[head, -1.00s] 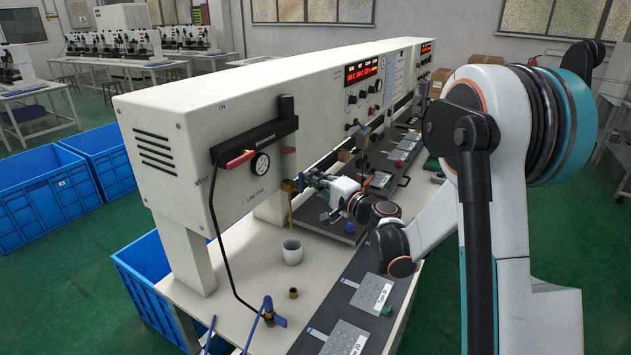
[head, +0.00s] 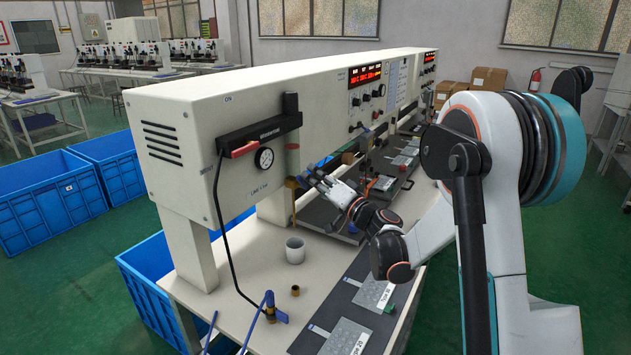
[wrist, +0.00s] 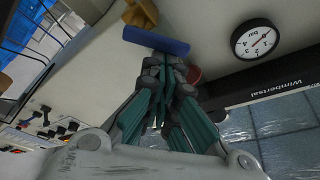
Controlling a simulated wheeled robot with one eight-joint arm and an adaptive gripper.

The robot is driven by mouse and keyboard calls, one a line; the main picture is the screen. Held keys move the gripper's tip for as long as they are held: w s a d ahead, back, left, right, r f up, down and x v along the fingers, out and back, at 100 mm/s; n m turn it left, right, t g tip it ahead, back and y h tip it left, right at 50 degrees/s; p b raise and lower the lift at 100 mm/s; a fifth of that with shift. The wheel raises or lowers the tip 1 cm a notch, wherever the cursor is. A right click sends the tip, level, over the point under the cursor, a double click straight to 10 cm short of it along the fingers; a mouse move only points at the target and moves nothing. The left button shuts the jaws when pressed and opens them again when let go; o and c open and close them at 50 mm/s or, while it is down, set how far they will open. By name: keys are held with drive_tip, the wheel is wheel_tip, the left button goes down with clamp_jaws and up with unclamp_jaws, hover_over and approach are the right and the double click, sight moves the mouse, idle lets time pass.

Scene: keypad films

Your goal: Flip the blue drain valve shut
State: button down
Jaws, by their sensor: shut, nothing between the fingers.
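The blue drain valve handle (wrist: 155,40) is a flat blue bar on a brass valve body (wrist: 139,12), at the top of the wrist view. In the head view the brass valve and spout (head: 291,188) hang beneath the front of the white machine. My gripper (wrist: 168,62) is shut and empty, its fingertips just at the lower edge of the blue bar. I cannot tell whether they touch it. In the head view my gripper (head: 312,178) is just right of the brass valve, and the handle is hard to make out there.
A white cup (head: 295,250) stands on the bench below the spout. Another blue-handled fitting (head: 271,307) sits at the bench's near edge.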

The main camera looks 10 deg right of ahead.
drive_tip(key=n, duration=0.1)
drive_tip(key=n+y+b, duration=0.1)
drive_tip(key=n, duration=0.1)
drive_tip(key=s+a+n+y, duration=0.1)
drive_tip(key=shift+f+n+b, duration=0.3)
drive_tip(key=shift+n+b, duration=0.05)
drive_tip(key=shift+n, duration=0.05)
drive_tip(key=n, duration=0.1)
drive_tip(key=n+g+y, duration=0.1)
drive_tip(key=n, duration=0.1)
drive_tip(key=n+y+b, duration=0.1)
drive_tip(key=shift+s+a+f+n, duration=0.2)
drive_tip(key=shift+s+a+n, duration=0.2)
drive_tip(key=r+p, duration=0.2)
drive_tip(key=r, duration=0.1)
drive_tip(key=d+r, duration=0.1)
drive_tip(key=shift+w+r+p, duration=0.4)
drive_tip(key=p+v, duration=0.1)
drive_tip(key=v, duration=0.9)
drive_tip(key=shift+f, duration=0.4)
drive_tip(key=shift+a, duration=0.1)
